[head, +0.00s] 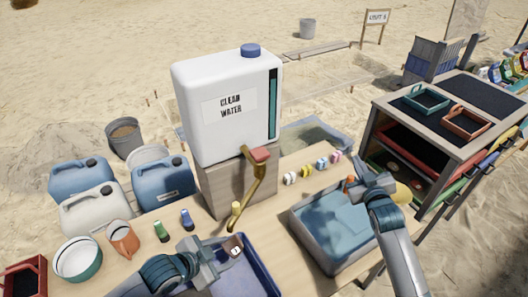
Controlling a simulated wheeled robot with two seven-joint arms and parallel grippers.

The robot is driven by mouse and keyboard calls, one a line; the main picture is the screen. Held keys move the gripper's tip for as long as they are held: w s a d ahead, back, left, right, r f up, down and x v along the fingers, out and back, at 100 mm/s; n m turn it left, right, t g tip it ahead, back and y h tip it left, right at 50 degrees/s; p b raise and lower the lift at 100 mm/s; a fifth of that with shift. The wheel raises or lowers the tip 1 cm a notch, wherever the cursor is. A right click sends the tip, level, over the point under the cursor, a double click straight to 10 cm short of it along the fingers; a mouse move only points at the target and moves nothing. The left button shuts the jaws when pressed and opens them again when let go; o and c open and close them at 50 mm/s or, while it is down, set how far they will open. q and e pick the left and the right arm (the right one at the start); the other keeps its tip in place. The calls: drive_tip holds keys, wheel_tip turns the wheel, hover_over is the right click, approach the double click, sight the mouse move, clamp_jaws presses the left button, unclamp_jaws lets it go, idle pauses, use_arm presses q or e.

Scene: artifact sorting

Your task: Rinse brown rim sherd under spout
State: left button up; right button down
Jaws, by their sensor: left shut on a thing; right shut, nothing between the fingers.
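The brown rim sherd (236,251) is small and dark brown with a pale patch. My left gripper (228,253) is shut on it and holds it over the blue tray (268,282) at the front of the table. The brass spout (257,187) with a red lever (261,154) comes from the white clean water tank (207,128) and curves down to the near left. My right gripper (356,186) is shut and empty, over the far right part of the grey basin (316,255).
Blue and white jerrycans (92,212), a bowl (78,261) and an orange jug (122,238) stand at left. Small bottles (161,231) stand near the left gripper. Several small coloured items line the table behind the basin. A wooden shelf unit (448,130) stands at right.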

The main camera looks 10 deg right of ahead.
drive_tip(key=s+a+r+y, duration=0.2)
drive_tip(key=a+r, duration=0.3)
drive_tip(key=a, duration=0.4)
drive_tip(key=s+a+r+n+g+y, duration=0.1)
drive_tip(key=s+a+r+y, duration=0.2)
drive_tip(key=a, duration=0.6)
drive_tip(key=s+a+r+y, duration=0.2)
drive_tip(key=s+a+r, duration=0.1)
drive_tip(key=a+r, duration=0.5)
drive_tip(key=shift+a+n+g+y, duration=0.3)
drive_tip(key=shift+a+n, duration=0.1)
drive_tip(key=shift+a, duration=0.1)
drive_tip(key=shift+w, duration=0.15)
hover_over(260, 154)
drive_tip(key=s, duration=0.2)
wheel_tip(260, 154, down, 2)
drive_tip(key=f, duration=0.4)
drive_tip(key=shift+w+d+f, duration=0.1)
drive_tip(key=shift+d+f, duration=0.2)
drive_tip(key=shift+d, duration=0.1)
